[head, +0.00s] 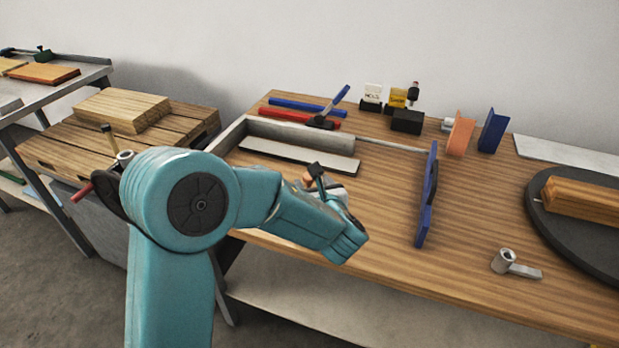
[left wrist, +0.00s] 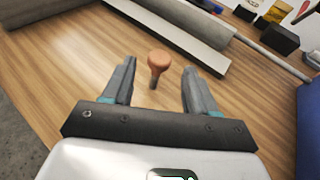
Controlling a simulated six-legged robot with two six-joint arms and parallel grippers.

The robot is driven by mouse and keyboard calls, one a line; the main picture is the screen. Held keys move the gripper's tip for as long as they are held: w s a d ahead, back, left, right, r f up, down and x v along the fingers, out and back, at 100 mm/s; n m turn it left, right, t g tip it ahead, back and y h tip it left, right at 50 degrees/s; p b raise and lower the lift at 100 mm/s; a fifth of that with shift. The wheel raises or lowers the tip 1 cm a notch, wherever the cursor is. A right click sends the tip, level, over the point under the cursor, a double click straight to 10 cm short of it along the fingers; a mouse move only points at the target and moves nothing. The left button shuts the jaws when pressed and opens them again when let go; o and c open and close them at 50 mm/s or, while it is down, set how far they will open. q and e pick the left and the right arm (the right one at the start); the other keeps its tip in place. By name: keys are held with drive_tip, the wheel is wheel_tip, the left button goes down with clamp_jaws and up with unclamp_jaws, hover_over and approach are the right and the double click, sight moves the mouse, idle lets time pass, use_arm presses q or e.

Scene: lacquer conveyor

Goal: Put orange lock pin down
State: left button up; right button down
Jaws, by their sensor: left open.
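The orange lock pin (left wrist: 158,62) has a round orange head and a short darker stem. In the left wrist view it is upright on the wooden table, in the gap between my left gripper's fingers (left wrist: 160,84). There is clear space between it and each finger, so the gripper is open and not holding it. In the head view the left gripper (head: 316,182) is low over the table's front edge, partly hidden by my teal arm, with a bit of the orange pin (head: 306,180) showing beside it. My right gripper is not in view.
A grey roller and pale strip (head: 300,154) lie just behind the gripper. A blue upright plate (head: 427,200) stands to the right. A grey metal handle piece (head: 515,265) and a dark turntable (head: 560,222) are farther right. Bare table lies between the strip and the blue plate.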

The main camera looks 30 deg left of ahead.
use_arm(q)
drive_tip(key=v, duration=0.7)
drive_tip(key=shift+a, duration=0.1)
drive_tip(key=shift+f, duration=0.1)
